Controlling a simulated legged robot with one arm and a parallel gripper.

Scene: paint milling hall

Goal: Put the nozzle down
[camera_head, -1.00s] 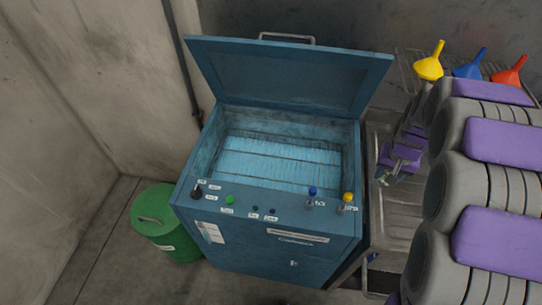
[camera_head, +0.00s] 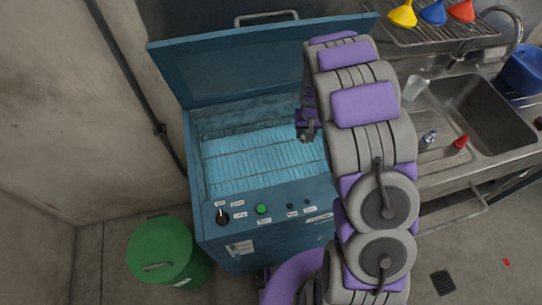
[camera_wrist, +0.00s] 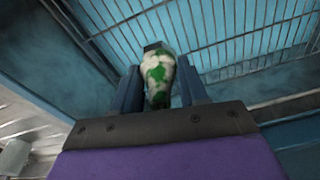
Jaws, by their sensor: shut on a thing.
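The nozzle (camera_wrist: 158,72) is a whitish piece with green blotches and a dark tip, held between the two fingers in the wrist view. My gripper (camera_wrist: 160,88) is shut on it. In the head view my gripper (camera_head: 308,130) hangs over the right part of the open blue washer cabinet (camera_head: 215,225). The wire rack (camera_head: 255,160) inside the cabinet lies below; its bars also show beyond the nozzle in the wrist view (camera_wrist: 245,35). The gap between nozzle and rack is hard to judge. In the head view the nozzle is too small and dark to make out.
The cabinet's lid (camera_head: 240,65) stands open behind the rack. A green bin (camera_head: 165,250) is at front left. At right are a sink (camera_head: 485,110), a pale cup (camera_head: 414,88), a blue-capped bottle (camera_head: 428,139), a red-tipped one (camera_head: 460,144) and funnels (camera_head: 433,12) on a rack.

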